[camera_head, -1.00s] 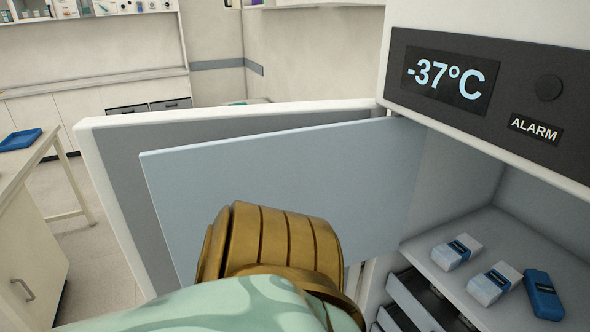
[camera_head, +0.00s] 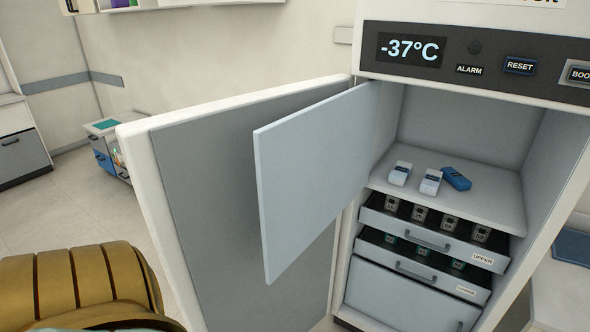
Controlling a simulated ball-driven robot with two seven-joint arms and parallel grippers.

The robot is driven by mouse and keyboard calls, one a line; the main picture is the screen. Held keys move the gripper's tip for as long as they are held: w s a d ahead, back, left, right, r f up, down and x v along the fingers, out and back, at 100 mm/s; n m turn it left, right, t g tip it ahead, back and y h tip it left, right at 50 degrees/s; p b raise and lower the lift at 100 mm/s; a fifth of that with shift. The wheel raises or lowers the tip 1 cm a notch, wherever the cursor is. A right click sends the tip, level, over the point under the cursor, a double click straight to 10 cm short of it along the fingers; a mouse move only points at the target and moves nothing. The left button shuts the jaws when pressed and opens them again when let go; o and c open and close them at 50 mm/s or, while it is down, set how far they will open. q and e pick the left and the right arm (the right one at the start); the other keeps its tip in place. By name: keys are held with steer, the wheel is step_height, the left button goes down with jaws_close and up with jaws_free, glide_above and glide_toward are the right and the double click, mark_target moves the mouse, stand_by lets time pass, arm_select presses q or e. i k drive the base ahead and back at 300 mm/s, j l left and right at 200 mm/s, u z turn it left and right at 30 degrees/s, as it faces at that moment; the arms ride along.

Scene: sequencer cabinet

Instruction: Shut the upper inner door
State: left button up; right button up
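The upper inner door (camera_head: 315,175) is a light blue-grey panel, hinged at the left of the freezer opening. It stands open, swung out toward me. The thick white outer door (camera_head: 215,200) with a grey inner face stands open behind and to the left of it. Neither gripper's fingers are in view.
Below are the upper drawer (camera_head: 440,240) and lower drawer (camera_head: 420,268), sticking out a little. A control panel (camera_head: 500,62) reads -37°C.

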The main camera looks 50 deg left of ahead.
mark_target(311, 162)
steer(key=k+j, duration=0.25)
steer(key=j, duration=0.15)
steer(key=k+j, duration=0.25)
steer(key=j, duration=0.15)
steer(key=k+j, duration=0.25)
steer(key=j, duration=0.15)
